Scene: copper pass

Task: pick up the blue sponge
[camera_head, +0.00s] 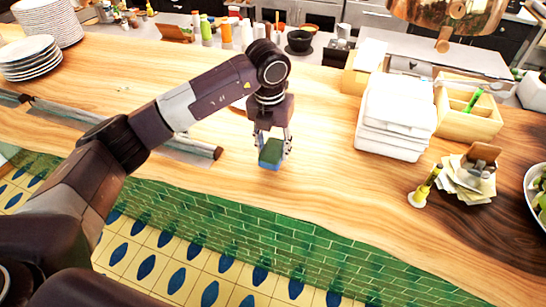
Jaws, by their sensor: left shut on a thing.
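The blue sponge (270,154) is between the fingers of my left gripper (272,143), over the front part of the wooden counter. Its top face looks green and its lower part is blue. My left gripper points down and is shut on the sponge. I cannot tell whether the sponge still touches the wood. My right gripper is not in view.
The wooden counter (330,185) has clear room around the sponge. White folded cloths (397,118) are stacked to the right, beside a wooden box (470,118). Plates (28,58) stand at the far left. A dark bar (120,125) lies left of the gripper. A copper lamp (450,14) hangs above.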

